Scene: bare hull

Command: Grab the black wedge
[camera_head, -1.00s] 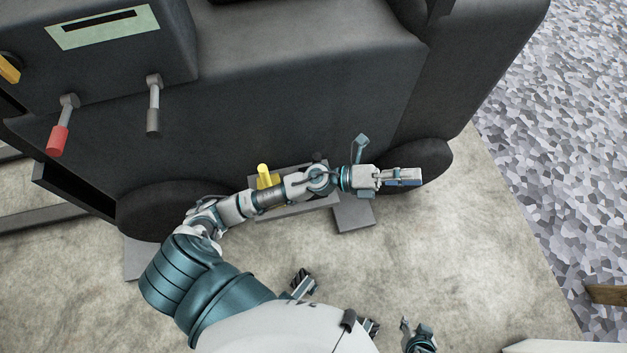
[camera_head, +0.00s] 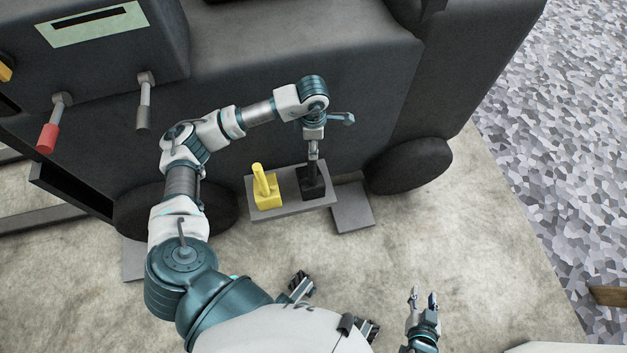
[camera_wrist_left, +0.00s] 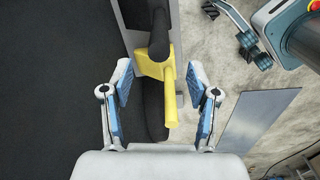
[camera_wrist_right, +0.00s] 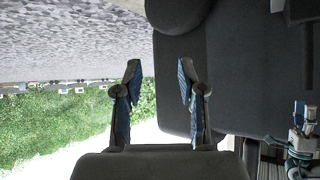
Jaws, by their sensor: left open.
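The black wedge (camera_head: 312,182) stands on a grey plate (camera_head: 290,206), to the right of the yellow wedge (camera_head: 265,190). My left gripper (camera_head: 313,150) is over the black wedge in the head view and covers part of it. In the left wrist view the left gripper (camera_wrist_left: 160,75) is open. The yellow wedge (camera_wrist_left: 155,68) appears between its fingers and the dark upright part of the black wedge (camera_wrist_left: 158,28) appears past the fingertips. I cannot tell whether the fingers touch it. My right gripper (camera_head: 423,296) is open and empty, low in front; it also shows in the right wrist view (camera_wrist_right: 158,72).
The dark hull (camera_head: 280,130) rises right behind the plate, with a wheel (camera_head: 410,165) to the right. A flat grey slab (camera_head: 353,208) lies beside the plate.

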